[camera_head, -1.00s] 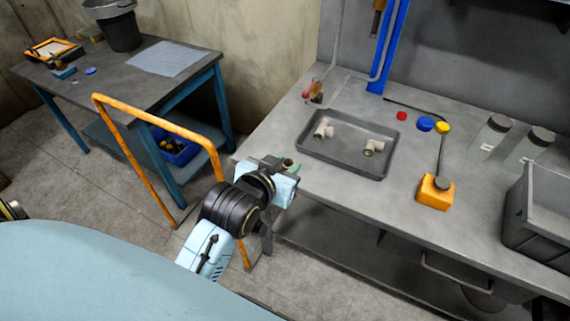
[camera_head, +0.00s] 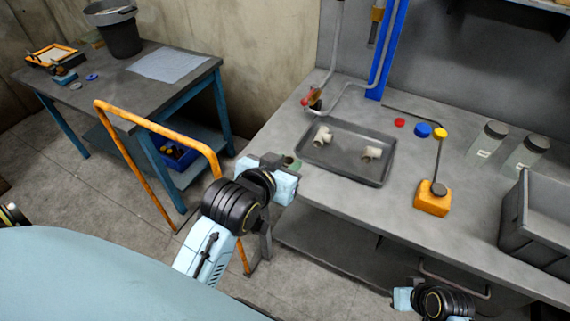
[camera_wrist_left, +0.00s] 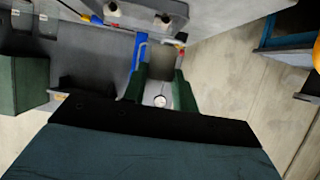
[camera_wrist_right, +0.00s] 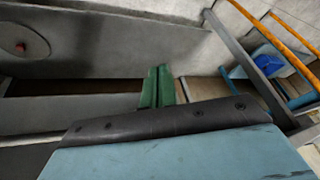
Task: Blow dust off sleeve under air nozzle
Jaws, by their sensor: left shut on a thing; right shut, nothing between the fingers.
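My left gripper (camera_head: 291,163) is at the workbench's front left corner, left of the tray. In the left wrist view its green fingers (camera_wrist_left: 162,88) are shut on a small greyish piece (camera_wrist_left: 161,68), likely a sleeve; its shape is mostly hidden. Two pale pipe-like sleeves, one at the left (camera_head: 322,138) and one at the right (camera_head: 371,154), lie in the dark tray (camera_head: 345,177). A bent grey air pipe with a red fitting (camera_head: 310,99) stands behind the tray; its nozzle opening is unclear. My right gripper (camera_head: 402,298) is low before the bench, shut and empty, its fingers (camera_wrist_right: 158,87) together.
A yellow-orange block with a stalk (camera_head: 433,203), coloured caps (camera_head: 422,130), two jars (camera_head: 486,143) and a grey bin (camera_head: 540,220) are on the bench's right. An orange rail (camera_head: 160,128) stands left of my left arm. A blue-legged table (camera_head: 110,85) is farther back.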

